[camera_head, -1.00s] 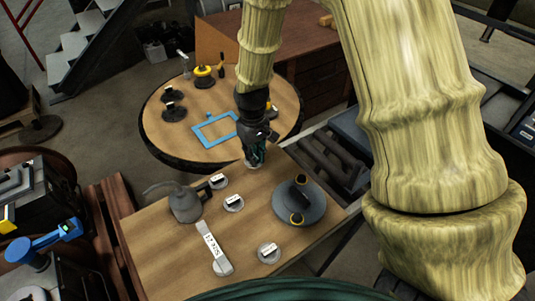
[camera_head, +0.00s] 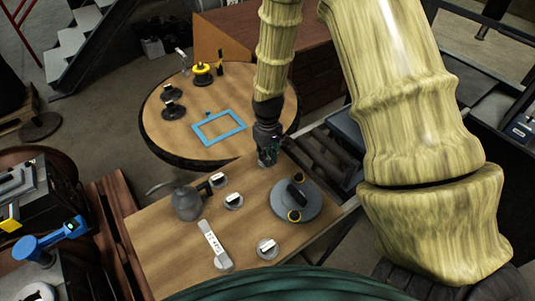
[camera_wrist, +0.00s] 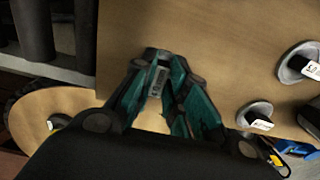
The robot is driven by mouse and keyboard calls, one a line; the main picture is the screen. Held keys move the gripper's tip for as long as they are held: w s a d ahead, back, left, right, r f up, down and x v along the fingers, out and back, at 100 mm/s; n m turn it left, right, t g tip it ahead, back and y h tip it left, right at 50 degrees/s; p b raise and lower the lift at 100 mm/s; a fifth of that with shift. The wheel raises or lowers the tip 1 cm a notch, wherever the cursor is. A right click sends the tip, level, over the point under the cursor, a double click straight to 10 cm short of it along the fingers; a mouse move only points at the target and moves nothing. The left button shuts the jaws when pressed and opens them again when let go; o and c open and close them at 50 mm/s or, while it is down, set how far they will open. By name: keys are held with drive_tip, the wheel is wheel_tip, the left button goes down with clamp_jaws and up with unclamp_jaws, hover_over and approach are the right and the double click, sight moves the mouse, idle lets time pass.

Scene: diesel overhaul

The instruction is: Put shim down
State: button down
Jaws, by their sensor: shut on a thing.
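My gripper (camera_head: 268,160) points down over the far edge area of the rectangular wooden table (camera_head: 165,245), left of the arm's larger links. In the wrist view my gripper (camera_wrist: 162,66) has its teal fingers closed around a small grey piece with a printed label (camera_wrist: 158,80), which seems to be the shim. The fingers cover its sides. In the head view the piece is too small and hidden to make out. I cannot tell whether it touches the table top.
A grey disc with a black handle and yellow parts (camera_head: 310,205) sits nearest the gripper. A grey oil can (camera_head: 187,203), a labelled strip (camera_head: 214,243) and several labelled round pieces share the table. A blue frame (camera_head: 240,125) lies on the round table (camera_head: 165,140) behind.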

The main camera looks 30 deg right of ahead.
drive_tip(key=shift+f, duration=0.1)
drive_tip(key=c, duration=1.9)
unclamp_jaws()
drive_tip(key=shift+f, duration=0.1)
drive_tip(key=o, duration=0.5)
drive_tip(key=shift+c, duration=0.2)
wheel_tip(320, 180, up, 12)
drive_tip(key=b, duration=0.3)
drive_tip(key=shift+r+b, duration=0.2)
drive_tip(key=shift+b, duration=0.1)
